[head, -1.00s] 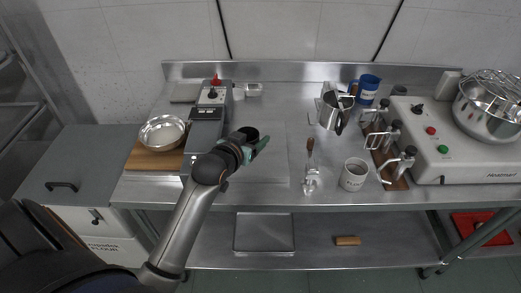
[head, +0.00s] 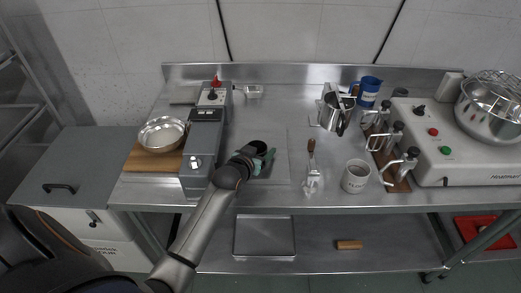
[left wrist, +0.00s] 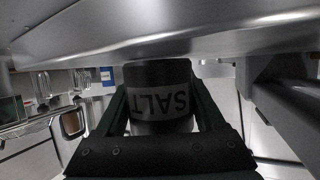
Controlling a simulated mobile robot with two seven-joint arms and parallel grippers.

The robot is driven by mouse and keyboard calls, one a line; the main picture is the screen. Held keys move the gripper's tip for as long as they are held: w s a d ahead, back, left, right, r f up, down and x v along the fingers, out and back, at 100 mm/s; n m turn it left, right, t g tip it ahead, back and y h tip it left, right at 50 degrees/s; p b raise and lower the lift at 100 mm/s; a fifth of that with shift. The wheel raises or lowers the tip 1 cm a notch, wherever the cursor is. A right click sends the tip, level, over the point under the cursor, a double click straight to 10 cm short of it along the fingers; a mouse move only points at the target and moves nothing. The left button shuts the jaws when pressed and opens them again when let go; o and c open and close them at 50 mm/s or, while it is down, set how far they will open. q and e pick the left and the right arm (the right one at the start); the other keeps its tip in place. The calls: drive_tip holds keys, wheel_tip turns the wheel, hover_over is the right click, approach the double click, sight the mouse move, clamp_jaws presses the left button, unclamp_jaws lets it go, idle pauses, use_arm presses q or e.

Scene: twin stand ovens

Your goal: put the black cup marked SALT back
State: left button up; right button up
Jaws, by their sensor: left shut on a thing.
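The black cup marked SALT (head: 257,147) is held by my left gripper (head: 263,160) over the front middle of the steel table (head: 235,185). Its dark opening faces up in the head view. In the left wrist view the cup (left wrist: 160,85) sits between the two green fingers, and its white SALT label reads upside down. My left gripper is shut on it. Whether the cup's base touches the table cannot be told. My right gripper is not in view.
Left of the cup is a grey scale-like device (head: 205,130), with a steel bowl (head: 162,133) on a wooden board. To the right are a small brush-like tool (head: 312,165), a white mug (head: 355,176), a steel jug (head: 333,112), a blue jug (head: 367,91) and a mixer (head: 440,150).

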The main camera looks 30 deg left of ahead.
use_arm(q)
drive_tip(key=shift+f, duration=0.2)
drive_tip(key=o, duration=1.4)
drive_tip(key=shift+r, duration=0.25)
drive_tip(key=p+v, duration=0.1)
drive_tip(key=v, duration=1.1)
